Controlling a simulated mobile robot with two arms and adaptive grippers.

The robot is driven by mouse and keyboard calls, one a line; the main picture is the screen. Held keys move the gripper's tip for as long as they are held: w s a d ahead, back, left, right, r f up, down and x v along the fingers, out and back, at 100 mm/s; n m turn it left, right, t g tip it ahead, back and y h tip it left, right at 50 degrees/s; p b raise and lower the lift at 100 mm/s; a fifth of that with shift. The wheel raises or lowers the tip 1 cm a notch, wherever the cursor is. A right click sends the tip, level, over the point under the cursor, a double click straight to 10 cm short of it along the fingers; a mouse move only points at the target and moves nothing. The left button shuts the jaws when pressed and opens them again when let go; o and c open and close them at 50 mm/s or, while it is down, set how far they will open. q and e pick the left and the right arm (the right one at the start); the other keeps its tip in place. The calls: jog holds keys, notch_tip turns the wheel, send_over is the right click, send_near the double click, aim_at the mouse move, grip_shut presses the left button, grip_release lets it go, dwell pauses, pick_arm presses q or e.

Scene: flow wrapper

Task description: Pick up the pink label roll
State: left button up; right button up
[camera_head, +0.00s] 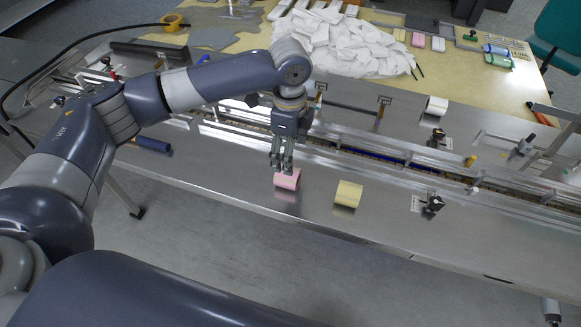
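The fingers hide a little of the roll's top. I cannot tell whether they touch it or how far apart they are. My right gripper does not show.
A white roll (436,107) stands farther back. A rail and conveyor channel (365,158) runs behind the pink roll. A dark blue cylinder (152,145) lies to the left. Steel between is clear.

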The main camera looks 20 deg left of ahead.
aim_at(288, 177)
pick_arm(q)
jog(key=f, duration=0.3)
jog(key=shift+s+f+p, duration=0.3)
jog(key=shift+f, duration=0.3)
jog(key=f+p, duration=0.1)
jog(key=f, duration=0.1)
jog(key=f+p, duration=0.1)
jog(key=f, duration=0.1)
jog(key=shift+s+a+f, duration=0.15)
jog(key=shift+s, duration=0.05)
jog(key=shift+f, duration=0.55)
jog(key=c, duration=1.2)
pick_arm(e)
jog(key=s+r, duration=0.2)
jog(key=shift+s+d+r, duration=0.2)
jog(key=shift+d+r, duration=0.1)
